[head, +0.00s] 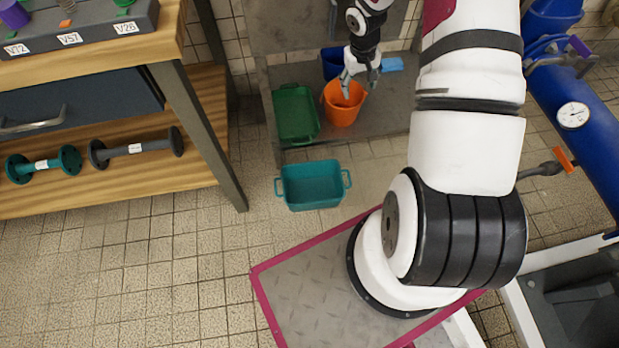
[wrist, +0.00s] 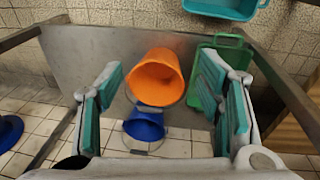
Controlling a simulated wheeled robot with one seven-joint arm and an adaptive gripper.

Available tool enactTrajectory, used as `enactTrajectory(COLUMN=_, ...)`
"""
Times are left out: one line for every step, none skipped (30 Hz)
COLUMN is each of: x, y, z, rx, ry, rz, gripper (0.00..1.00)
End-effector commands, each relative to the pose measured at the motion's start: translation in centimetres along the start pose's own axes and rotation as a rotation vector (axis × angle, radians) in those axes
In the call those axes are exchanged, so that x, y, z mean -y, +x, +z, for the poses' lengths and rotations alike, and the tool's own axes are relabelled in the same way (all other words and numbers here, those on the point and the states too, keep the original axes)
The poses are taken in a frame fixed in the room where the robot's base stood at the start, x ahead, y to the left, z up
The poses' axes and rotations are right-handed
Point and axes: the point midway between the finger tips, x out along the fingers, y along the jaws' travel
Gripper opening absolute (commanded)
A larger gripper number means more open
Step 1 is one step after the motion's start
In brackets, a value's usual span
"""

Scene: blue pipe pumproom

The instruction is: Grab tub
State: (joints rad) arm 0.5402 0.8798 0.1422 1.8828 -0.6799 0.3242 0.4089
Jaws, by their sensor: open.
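A teal tub (head: 312,186) with side handles stands on the tiled floor in front of a grey metal shelf; part of it shows at the top of the wrist view (wrist: 222,8). A green tub (head: 296,114) lies on the shelf, left of an orange bucket (head: 342,108); in the wrist view the green tub (wrist: 208,82) is partly behind my right finger. My gripper (head: 359,82) is open and empty, over the shelf near the orange bucket. In the wrist view, the orange bucket (wrist: 155,76) shows between my fingers (wrist: 162,76).
A blue bucket (head: 332,62) stands behind the orange one, and a light blue item (head: 392,65) lies to its right. A wooden workbench (head: 120,60) stands left. A blue pipe (head: 585,125) with a gauge (head: 573,115) runs right. The floor around the teal tub is clear.

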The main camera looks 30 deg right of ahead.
Motion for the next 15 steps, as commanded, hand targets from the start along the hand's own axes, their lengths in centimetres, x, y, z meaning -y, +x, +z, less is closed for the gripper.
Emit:
enactTrajectory(x=0.3, y=5.4, z=0.9, rx=0.023, ry=0.012, rz=-0.022, gripper=0.61)
enactTrajectory(x=0.4, y=7.7, z=1.3, rx=0.031, ry=0.018, rz=-0.034, gripper=0.61)
enactTrajectory(x=0.7, y=10.7, z=2.0, rx=0.041, ry=0.026, rz=-0.051, gripper=0.61)
enactTrajectory(x=0.8, y=12.9, z=2.6, rx=0.049, ry=0.033, rz=-0.063, gripper=0.61)
enactTrajectory(x=1.0, y=15.0, z=3.2, rx=0.055, ry=0.039, rz=-0.076, gripper=0.61)
enactTrajectory(x=1.4, y=17.7, z=4.0, rx=0.064, ry=0.048, rz=-0.093, gripper=0.61)
enactTrajectory(x=1.6, y=19.6, z=4.6, rx=0.071, ry=0.056, rz=-0.106, gripper=0.61)
enactTrajectory(x=1.9, y=21.4, z=5.2, rx=0.075, ry=0.061, rz=-0.118, gripper=0.61)
enactTrajectory(x=2.3, y=23.5, z=6.0, rx=0.082, ry=0.069, rz=-0.133, gripper=0.61)
enactTrajectory(x=2.5, y=24.9, z=6.6, rx=0.086, ry=0.076, rz=-0.144, gripper=0.61)
enactTrajectory(x=2.8, y=26.1, z=7.1, rx=0.089, ry=0.080, rz=-0.154, gripper=0.61)
enactTrajectory(x=3.2, y=27.5, z=7.7, rx=0.094, ry=0.087, rz=-0.165, gripper=0.61)
enactTrajectory(x=3.4, y=28.4, z=8.1, rx=0.096, ry=0.091, rz=-0.172, gripper=0.61)
enactTrajectory(x=3.6, y=29.2, z=8.5, rx=0.097, ry=0.095, rz=-0.179, gripper=0.61)
enactTrajectory(x=3.8, y=29.9, z=8.8, rx=0.099, ry=0.099, rz=-0.186, gripper=0.61)
